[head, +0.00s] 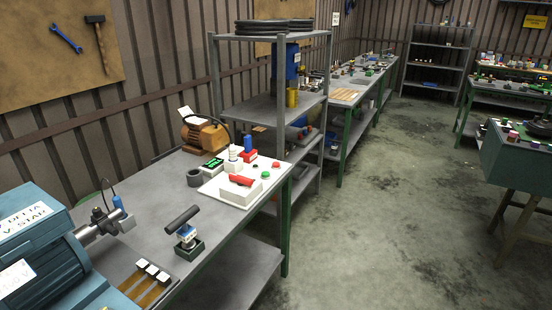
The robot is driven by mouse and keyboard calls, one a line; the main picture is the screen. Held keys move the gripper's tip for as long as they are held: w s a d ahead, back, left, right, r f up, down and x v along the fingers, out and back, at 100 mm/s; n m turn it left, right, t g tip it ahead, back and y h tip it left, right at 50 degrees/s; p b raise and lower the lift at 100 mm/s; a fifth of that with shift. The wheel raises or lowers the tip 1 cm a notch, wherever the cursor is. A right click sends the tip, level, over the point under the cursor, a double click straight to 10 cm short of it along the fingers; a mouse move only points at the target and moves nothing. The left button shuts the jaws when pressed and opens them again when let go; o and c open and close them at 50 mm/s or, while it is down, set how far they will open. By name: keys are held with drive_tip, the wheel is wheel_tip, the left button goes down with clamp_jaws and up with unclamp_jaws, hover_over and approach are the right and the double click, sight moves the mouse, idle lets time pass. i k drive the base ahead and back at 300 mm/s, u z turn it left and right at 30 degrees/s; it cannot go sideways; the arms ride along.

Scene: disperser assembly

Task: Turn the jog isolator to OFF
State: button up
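A white box with a red handle (242,181) on top sits at the front of a white panel (212,188) on the near grey bench. It looks like the jog isolator, but no label is readable, and I cannot tell which position its handle is in. My gripper is not in view.
The near bench (150,185) also holds a blue-green motor (40,255), a black cylinder on a small stand (183,219), a grey ring (194,178) and an orange-brown motor (204,134). A grey shelf unit (268,110) stands behind. The floor to the right (385,200) is clear.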

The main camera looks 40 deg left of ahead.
sight(242, 181)
drive_tip(key=u, duration=0.2)
drive_tip(key=i, duration=1.7)
drive_tip(key=u, duration=1)
drive_tip(key=i, duration=0.85)
drive_tip(key=u, duration=1)
